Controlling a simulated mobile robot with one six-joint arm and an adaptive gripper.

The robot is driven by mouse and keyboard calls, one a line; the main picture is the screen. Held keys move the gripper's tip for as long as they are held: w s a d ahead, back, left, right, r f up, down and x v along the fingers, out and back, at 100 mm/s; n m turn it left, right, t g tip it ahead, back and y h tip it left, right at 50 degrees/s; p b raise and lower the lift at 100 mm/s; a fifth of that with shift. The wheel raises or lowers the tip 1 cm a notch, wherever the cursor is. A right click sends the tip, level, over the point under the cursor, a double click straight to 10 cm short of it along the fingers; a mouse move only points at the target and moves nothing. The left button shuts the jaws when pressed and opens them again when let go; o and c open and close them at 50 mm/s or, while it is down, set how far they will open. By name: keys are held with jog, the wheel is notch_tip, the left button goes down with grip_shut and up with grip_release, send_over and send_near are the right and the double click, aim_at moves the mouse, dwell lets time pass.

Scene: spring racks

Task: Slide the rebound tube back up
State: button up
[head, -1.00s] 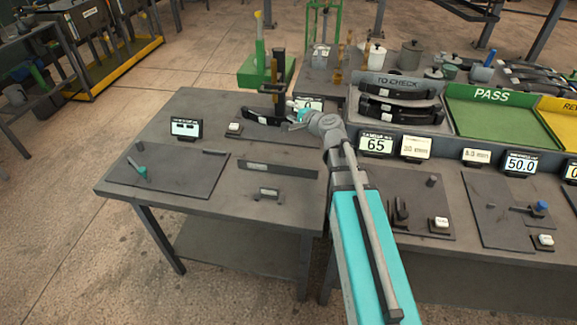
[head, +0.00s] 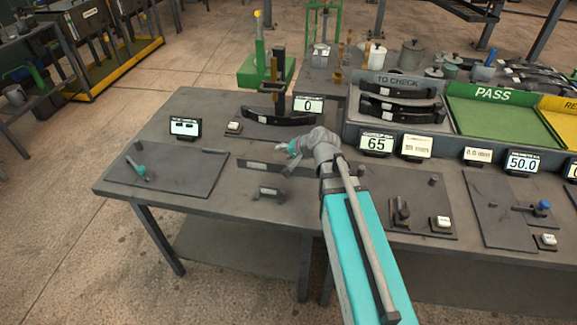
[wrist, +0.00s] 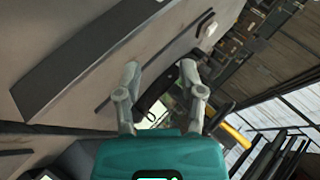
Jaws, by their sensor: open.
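The rebound stand is an upright post (head: 281,65) with a darker, olive-toned upright piece (head: 273,82) beside it, at the back of the near table. I cannot tell which part is the tube that slides. A dark curved leaf spring (head: 268,118) lies at its foot. A display (head: 308,105) beside it reads 0. My gripper (head: 290,150) is in front of the stand, apart from it, above the table. In the wrist view my open gripper (wrist: 160,65) shows two grey fingers with a dark bar-like thing beyond them. I see nothing held.
A dark plate (head: 190,178) with a teal-handled tool (head: 138,170) lies at left. A long dark bar (head: 255,165) and a small block (head: 269,192) lie near my gripper. The TO CHECK rack (head: 400,82) and green PASS tray (head: 490,115) stand right.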

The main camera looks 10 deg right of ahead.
jog(key=shift+n+g+h, duration=0.7)
jog(key=shift+n+g, duration=0.1)
jog(key=shift+g, duration=0.1)
jog(key=shift+s+d+f, duration=0.2)
jog(key=shift+s+f, duration=0.5)
jog(key=shift+s, duration=0.05)
jog(key=shift+s+d+f, duration=0.15)
jog(key=shift+s+f, duration=0.5)
jog(key=shift+s, duration=0.1)
jog(key=shift+w+a+r, duration=0.15)
jog(key=shift+w+r, duration=0.25)
jog(key=shift+w, duration=0.05)
jog(key=w+r+m+t+y+p, duration=0.1)
jog(key=w+r+m+t+y, duration=0.1)
jog(key=w+r+m+t, duration=0.3)
jog(key=m+t+p, duration=0.1)
jog(key=m+t, duration=0.3)
jog(key=m, duration=0.1)
send_near(270, 90)
jog(key=s+d, duration=0.2)
jog(key=s, duration=0.1)
jog(key=shift+w+r+y, duration=0.15)
jog(key=shift+r+y, duration=0.05)
jog(key=shift+y, duration=0.1)
jog(key=shift+w, duration=0.1)
